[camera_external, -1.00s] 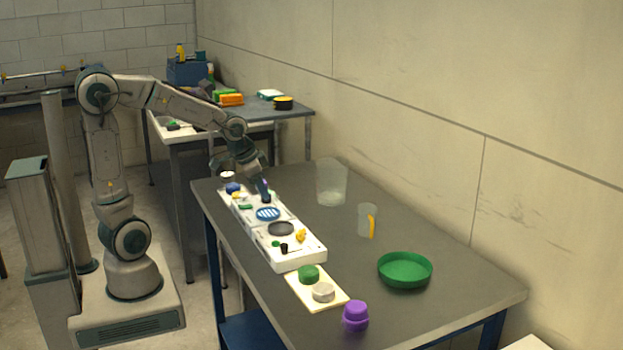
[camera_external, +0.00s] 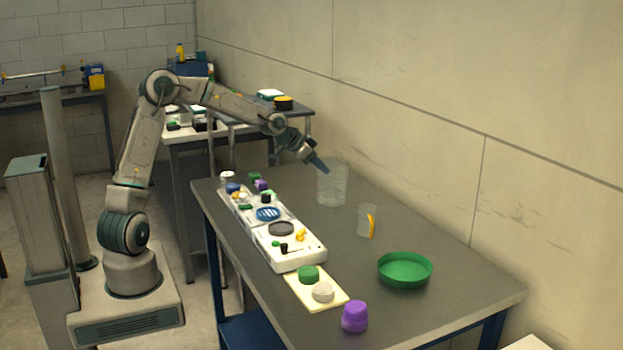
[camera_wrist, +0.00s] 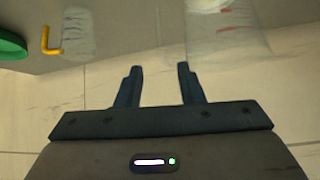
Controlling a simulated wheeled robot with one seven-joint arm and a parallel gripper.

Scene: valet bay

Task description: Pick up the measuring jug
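A small clear jug with a yellow handle (camera_external: 364,220), which looks like the measuring jug, stands upright on the grey table. It shows at the upper left of the wrist view (camera_wrist: 79,34). A larger clear container (camera_external: 332,188) stands further back; it carries red marks in the wrist view (camera_wrist: 222,40). My gripper (camera_external: 322,168) is at the larger container's rim in the external view; whether it touches cannot be told. In the wrist view my gripper (camera_wrist: 159,70) has its two fingers apart with nothing between them.
A green dish (camera_external: 405,269) and a purple lidded pot (camera_external: 355,317) are at the near end of the table (camera_external: 440,235). A white tray (camera_external: 296,262) with small items runs along its left side, beside a cream board (camera_external: 329,302). The wall (camera_external: 430,120) stands close behind.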

